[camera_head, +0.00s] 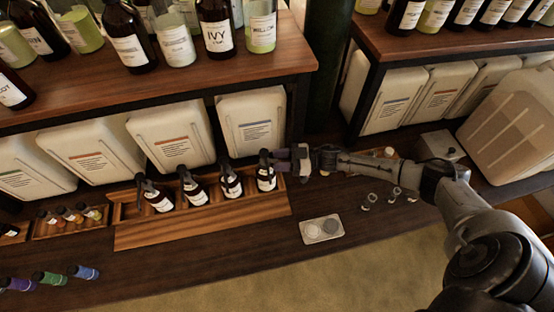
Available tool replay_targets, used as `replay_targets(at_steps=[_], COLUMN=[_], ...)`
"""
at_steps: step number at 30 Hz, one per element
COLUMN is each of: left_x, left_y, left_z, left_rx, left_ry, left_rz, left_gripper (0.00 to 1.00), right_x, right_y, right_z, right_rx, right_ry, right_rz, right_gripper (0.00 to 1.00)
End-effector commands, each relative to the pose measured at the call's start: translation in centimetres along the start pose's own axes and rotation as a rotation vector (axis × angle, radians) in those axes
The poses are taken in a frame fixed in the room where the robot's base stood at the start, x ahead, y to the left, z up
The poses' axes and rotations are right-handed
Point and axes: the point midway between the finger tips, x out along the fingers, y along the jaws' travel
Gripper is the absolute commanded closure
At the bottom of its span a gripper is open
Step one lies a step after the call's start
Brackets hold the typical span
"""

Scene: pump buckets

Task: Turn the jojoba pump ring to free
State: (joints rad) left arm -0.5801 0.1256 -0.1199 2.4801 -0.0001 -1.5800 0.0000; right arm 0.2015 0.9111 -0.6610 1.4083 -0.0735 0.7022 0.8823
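Several dark pump bottles with white labels and dark pump heads stand in a row in a wooden tray (205,222) on the lower shelf. The rightmost pump bottle (266,180) has its head beside my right gripper (277,160). That gripper reaches in from the right, with its fingers pointing left at the pump head. Whether the fingers touch it or close on it is too small to tell. The other bottles are the left one (159,201), the second (193,193) and the third (231,185). The labels are too small to read, so I cannot tell which is jojoba. My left gripper is out of view.
Large pale canisters (172,138) stand behind the tray under an upper shelf (190,80) of labelled bottles. A small light tray with round pads (321,229) and small metal rings (370,200) lie to the right. The counter front is mostly clear.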

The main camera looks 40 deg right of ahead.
Motion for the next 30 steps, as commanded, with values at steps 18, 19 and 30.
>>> replay_targets(at_steps=[18,19,30], left_x=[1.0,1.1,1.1], left_y=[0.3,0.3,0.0], left_z=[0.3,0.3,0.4], left_rx=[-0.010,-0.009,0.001], left_ry=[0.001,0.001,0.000], left_rz=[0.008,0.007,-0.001], left_gripper=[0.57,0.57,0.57], right_x=[-10.9,-11.2,-12.8], right_y=[-0.1,0.0,0.0], right_z=[0.1,0.1,0.0], right_rx=[0.000,0.000,-0.001], right_ry=[-0.004,-0.004,-0.001], right_rz=[0.000,0.000,0.000], right_gripper=[0.61,0.61,0.61])
